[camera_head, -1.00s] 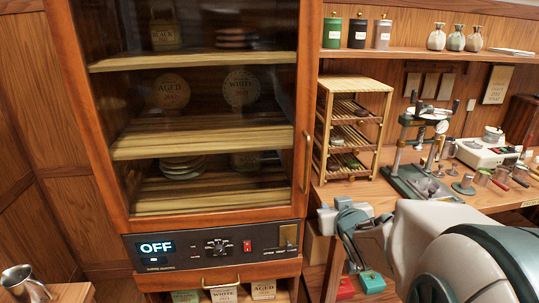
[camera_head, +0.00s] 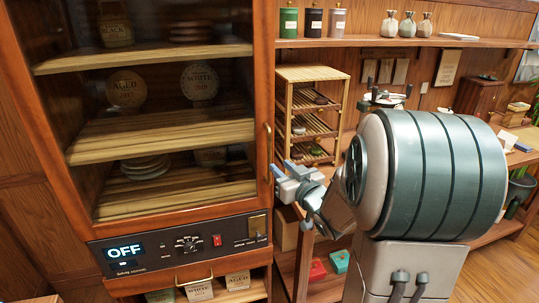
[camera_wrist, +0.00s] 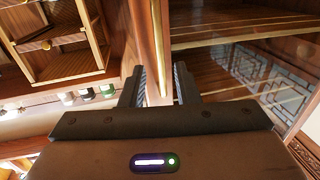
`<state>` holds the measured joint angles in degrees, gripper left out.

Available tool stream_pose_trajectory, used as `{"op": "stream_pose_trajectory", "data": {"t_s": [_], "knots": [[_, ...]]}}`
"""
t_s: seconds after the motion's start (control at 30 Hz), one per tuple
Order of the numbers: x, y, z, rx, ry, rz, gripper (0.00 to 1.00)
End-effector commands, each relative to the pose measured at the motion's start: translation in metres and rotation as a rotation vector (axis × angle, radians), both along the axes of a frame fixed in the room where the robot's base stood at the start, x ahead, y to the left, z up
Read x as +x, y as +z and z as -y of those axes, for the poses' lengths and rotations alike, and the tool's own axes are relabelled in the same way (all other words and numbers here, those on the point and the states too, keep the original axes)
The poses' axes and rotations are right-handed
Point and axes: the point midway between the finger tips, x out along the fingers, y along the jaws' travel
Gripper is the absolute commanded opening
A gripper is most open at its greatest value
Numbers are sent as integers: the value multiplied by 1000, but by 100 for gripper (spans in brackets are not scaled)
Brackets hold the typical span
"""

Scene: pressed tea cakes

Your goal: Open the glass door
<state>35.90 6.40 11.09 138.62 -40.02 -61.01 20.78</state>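The glass door (camera_head: 150,110) of the wooden cabinet is closed, with shelves of tea cakes showing behind it. Its slim vertical brass handle (camera_head: 268,150) is on the right frame. In the wrist view the handle (camera_wrist: 157,45) runs down toward the space between my fingers. My gripper (camera_head: 277,172) is beside the lower end of the handle. In the wrist view my gripper (camera_wrist: 159,88) has its two dark fingers apart, one on each side of the door's frame edge and handle line. I cannot tell whether either finger touches the handle.
A control panel (camera_head: 185,246) reading OFF sits below the door. A wooden rack (camera_head: 312,75) stands on the counter right of the cabinet. A shelf (camera_head: 400,42) with canisters and vases hangs above. My arm fills the space in front of the counter.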

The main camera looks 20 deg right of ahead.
Motion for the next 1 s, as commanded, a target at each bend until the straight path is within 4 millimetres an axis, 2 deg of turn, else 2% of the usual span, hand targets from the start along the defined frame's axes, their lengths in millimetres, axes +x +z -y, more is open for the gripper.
{"op": "stream_pose_trajectory", "data": {"t_s": [0.2,0.4,0.6,0.87,0.97,1.0], "knots": [[41,1,-7,1,1,-1,28],[66,1,-11,0,0,-1,28],[76,0,-12,0,0,-1,28],[76,0,-12,0,-1,-1,28],[76,0,-12,0,-1,-1,1],[76,0,-12,0,-1,-1,0]]}}
